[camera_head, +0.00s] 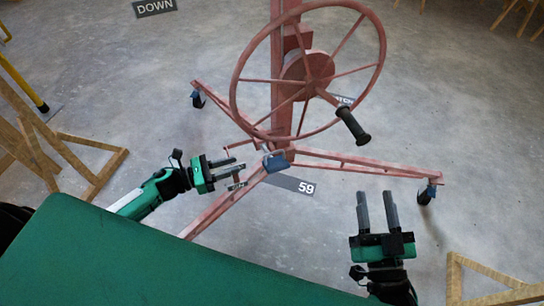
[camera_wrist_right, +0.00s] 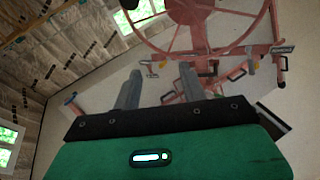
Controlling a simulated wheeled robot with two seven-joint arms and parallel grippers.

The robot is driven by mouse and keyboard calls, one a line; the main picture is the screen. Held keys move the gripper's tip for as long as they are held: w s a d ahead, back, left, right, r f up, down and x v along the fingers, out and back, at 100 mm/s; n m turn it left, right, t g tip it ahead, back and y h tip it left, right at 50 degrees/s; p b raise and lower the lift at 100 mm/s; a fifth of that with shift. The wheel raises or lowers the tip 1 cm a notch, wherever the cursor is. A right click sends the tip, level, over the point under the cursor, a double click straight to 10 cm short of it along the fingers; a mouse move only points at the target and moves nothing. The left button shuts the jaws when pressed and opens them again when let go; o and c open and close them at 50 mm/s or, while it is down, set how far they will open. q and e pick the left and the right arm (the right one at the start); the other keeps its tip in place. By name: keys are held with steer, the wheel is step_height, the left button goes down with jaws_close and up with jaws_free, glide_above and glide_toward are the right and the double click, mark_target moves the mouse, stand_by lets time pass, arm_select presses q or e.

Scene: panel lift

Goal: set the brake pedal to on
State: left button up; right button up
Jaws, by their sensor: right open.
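The brake pedal (camera_head: 277,160) is a small blue-grey plate at the foot of the red lift's post in the head view. My left gripper (camera_head: 240,172) is just left of the pedal, with its fingers pointing toward it. A gap shows between the gripper and the pedal; the finger spacing is hard to read from this angle. My right gripper (camera_head: 376,208) is open and empty, to the right of and nearer than the pedal. Its two fingers also show in the right wrist view (camera_wrist_right: 158,88), with nothing between them.
The red lift (camera_head: 283,90) carries a large handwheel (camera_head: 376,75) with a black handle (camera_head: 352,125) above the pedal. Its legs spread on castors (camera_head: 425,195). Wooden trestles (camera_head: 95,175) stand at left and lower right. The concrete floor (camera_head: 470,130) is open at right.

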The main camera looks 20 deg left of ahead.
mark_target(272, 153)
arm_select(q)
steer(key=x, duration=1.3)
steer(key=shift+w+d+b, duration=0.15)
steer(key=shift+d+b, duration=0.1)
steer(key=shift+b, duration=0.1)
arm_select(e)
steer(key=r+t, duration=0.1)
steer(key=r, duration=0.1)
steer(key=d+r+t, duration=0.1)
steer(key=shift+w+d+r, duration=0.1)
steer(key=shift+r, duration=0.25)
arm_select(q)
steer(key=shift+r, duration=0.1)
jaws_close()
